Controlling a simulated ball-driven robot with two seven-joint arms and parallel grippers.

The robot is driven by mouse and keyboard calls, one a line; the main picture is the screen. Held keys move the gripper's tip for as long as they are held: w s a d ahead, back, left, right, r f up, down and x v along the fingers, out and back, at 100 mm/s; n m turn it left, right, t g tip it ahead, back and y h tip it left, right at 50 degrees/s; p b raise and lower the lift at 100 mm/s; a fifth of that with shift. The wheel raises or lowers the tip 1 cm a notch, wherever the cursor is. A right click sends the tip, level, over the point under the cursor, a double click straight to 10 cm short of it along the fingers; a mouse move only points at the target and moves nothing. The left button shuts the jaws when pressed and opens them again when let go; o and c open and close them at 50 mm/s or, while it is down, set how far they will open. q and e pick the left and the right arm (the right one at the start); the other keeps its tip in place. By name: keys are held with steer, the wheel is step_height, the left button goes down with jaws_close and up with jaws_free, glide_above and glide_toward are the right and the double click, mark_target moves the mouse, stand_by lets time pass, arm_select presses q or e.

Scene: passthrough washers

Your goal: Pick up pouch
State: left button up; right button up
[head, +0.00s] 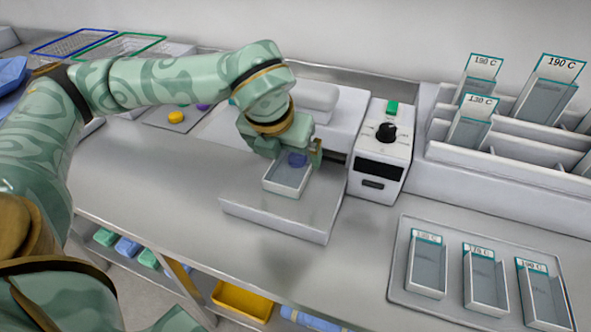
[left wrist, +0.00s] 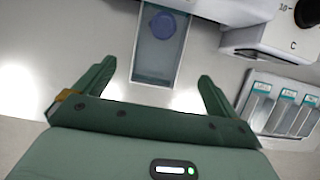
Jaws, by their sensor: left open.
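My right gripper is not in view.
The white sealer's control box (head: 383,150) with a black knob stands right of the tray. Labelled pouches in white holders (head: 427,265) lie on a grey tray (head: 400,290) at front right. A rack (head: 520,150) holds more. The counter in front is clear.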

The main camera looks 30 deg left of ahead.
mark_target(290, 167)
arm_select(q)
steer(key=x, duration=0.2)
steer(key=shift+w+f+b, duration=0.1)
steer(key=shift+f+b, duration=0.2)
steer(key=x, duration=0.1)
steer(key=b+x, duration=0.1)
steer(key=x, duration=0.2)
steer(key=shift+w+a+f+b, duration=0.15)
steer(key=shift+w+a+b, duration=0.15)
steer(key=shift+c, duration=0.9)
steer(key=c, duration=0.9)
steer(key=shift+s, duration=0.1)
